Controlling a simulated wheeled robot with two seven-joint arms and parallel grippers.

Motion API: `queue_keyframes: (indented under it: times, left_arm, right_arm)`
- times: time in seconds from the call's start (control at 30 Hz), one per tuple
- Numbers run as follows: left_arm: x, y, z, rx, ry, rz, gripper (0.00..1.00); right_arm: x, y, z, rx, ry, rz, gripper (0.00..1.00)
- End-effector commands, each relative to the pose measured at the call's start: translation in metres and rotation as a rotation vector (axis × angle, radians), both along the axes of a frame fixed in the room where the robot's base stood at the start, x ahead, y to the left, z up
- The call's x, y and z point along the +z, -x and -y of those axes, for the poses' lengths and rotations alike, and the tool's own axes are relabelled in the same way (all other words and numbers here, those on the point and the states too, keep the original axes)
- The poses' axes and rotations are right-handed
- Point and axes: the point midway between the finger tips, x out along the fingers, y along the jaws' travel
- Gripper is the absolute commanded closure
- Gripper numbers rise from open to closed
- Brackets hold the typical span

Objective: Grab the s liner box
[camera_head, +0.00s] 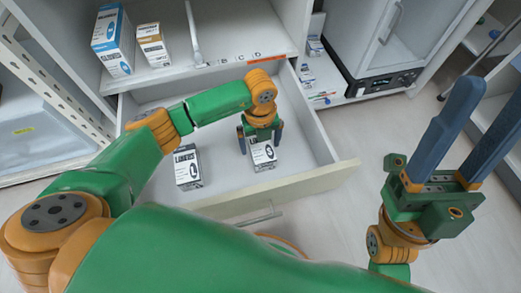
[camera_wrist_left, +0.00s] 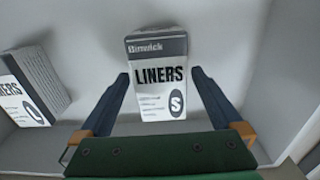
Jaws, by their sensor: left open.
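The S liner box (camera_head: 263,156) stands in the open drawer, white with a grey top band. In the left wrist view the S liner box (camera_wrist_left: 158,78) shows its "LINERS" label and a round S mark. My left gripper (camera_head: 260,146) is open and reaches down into the drawer, with one finger on each side of the box. In the wrist view the fingertips (camera_wrist_left: 160,76) flank the box, with a narrow gap at each side. My right gripper (camera_head: 492,92) is raised at the right, its fingers apart and empty.
An L liner box (camera_head: 187,167) stands left in the same drawer; it also shows in the wrist view (camera_wrist_left: 30,88). The drawer's front wall (camera_head: 265,192) lies close by. A blue box (camera_head: 113,40) and an orange-topped box (camera_head: 153,45) stand on the shelf above.

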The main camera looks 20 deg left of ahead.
Motion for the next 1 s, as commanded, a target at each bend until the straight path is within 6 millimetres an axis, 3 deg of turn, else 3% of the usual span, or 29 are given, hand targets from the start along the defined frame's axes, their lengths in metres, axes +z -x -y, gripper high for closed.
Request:
queue_keyframes:
  times: [0.03,0.3,0.63,0.87,1.0]
  left_arm:
    - [-0.007,0.0,0.0,0.0,0.0,0.0,0.0]
    - [-0.007,0.0,0.0,0.0,0.0,0.0,0.03]
    - [-0.006,0.0,0.0,0.0,-0.001,0.001,0.92]
    - [-0.005,0.0,0.0,0.0,0.0,0.001,0.95]
    - [0.009,-0.001,0.0,0.0,0.001,0.003,0.95]
  right_arm:
    - [-0.004,0.0,0.0,0.0,-0.004,0.009,0.5]
    - [-0.001,0.0,0.001,0.001,-0.006,0.014,0.5]
    - [-0.002,0.0,0.001,0.001,-0.006,0.013,0.5]
    - [-0.001,0.0,0.001,0.001,-0.006,0.012,0.5]
    - [0.008,0.0,0.0,-0.002,-0.001,0.008,0.5]
